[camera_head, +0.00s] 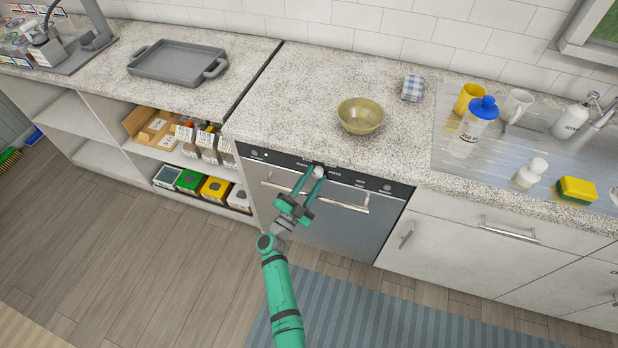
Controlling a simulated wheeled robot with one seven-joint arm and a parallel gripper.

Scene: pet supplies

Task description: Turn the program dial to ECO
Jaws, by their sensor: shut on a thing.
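The program dial (319,171) is a small pale round knob on the black control strip at the top of the steel dishwasher (337,222). My green gripper (317,173) reaches up to it from below, with its two fingers on either side of the dial and shut on it. The labels on the strip are too small to read, so I cannot tell which program the dial points to. The dishwasher door is closed, with a horizontal bar handle (350,206) just below the strip, behind my gripper.
A yellowish bowl (360,116) stands on the speckled counter above the dishwasher. A grey tray (178,62) lies to the left. A bottle (472,130), mugs and a sponge (576,190) are at the sink on the right. Open shelves with boxes adjoin on the left.

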